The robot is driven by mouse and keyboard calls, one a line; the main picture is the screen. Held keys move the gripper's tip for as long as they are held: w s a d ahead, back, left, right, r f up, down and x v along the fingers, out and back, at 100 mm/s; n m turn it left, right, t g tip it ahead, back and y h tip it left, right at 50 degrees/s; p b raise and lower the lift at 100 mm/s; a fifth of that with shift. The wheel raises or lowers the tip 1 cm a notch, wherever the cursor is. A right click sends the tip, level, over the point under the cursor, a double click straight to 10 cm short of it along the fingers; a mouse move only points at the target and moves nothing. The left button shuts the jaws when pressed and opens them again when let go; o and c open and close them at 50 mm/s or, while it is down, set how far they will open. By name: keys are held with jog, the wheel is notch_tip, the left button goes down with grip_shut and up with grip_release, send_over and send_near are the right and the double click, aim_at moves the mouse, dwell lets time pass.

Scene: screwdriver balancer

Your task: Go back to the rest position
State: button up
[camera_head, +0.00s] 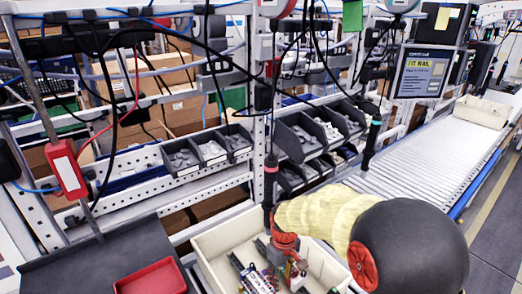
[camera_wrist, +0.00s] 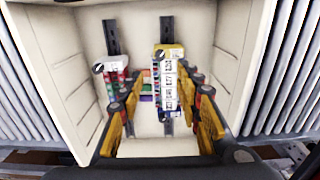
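My gripper (camera_wrist: 162,105) is in the wrist view with its two yellow-and-black fingers spread apart. No object is held between the fingers. In the head view my gripper (camera_head: 285,262) hangs over a cream-coloured box (camera_head: 225,240), at the end of my arm. In the wrist view the box's inner wall (camera_wrist: 55,60) surrounds the fingers. A yellow-topped module with white labels (camera_wrist: 168,85) sits on a rail inside the box, beyond the fingers. A smaller red-and-white module (camera_wrist: 115,68) sits on another rail to its left.
A red tray (camera_head: 150,278) lies on a dark table at the lower left. A roller conveyor (camera_head: 430,150) runs along the right. Small parts bins (camera_head: 210,152) line the rack behind. A hanging screwdriver (camera_head: 271,175) dangles close to my arm, and cables hang nearby.

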jog(key=s+d+r+m+t+b, duration=0.2)
jog(key=s+d+r, duration=0.3)
jog(key=s+r, duration=0.4)
jog(key=s+d+r+m+t+b, duration=0.2)
jog(key=s+d+r+m+t, duration=0.1)
jog(key=s+r, duration=0.7)
jog(key=shift+s+d+r+m+t, duration=0.3)
jog(key=shift+s+d+m, duration=0.7)
jog(key=shift+s, duration=0.75)
jog(key=shift+d, duration=0.1)
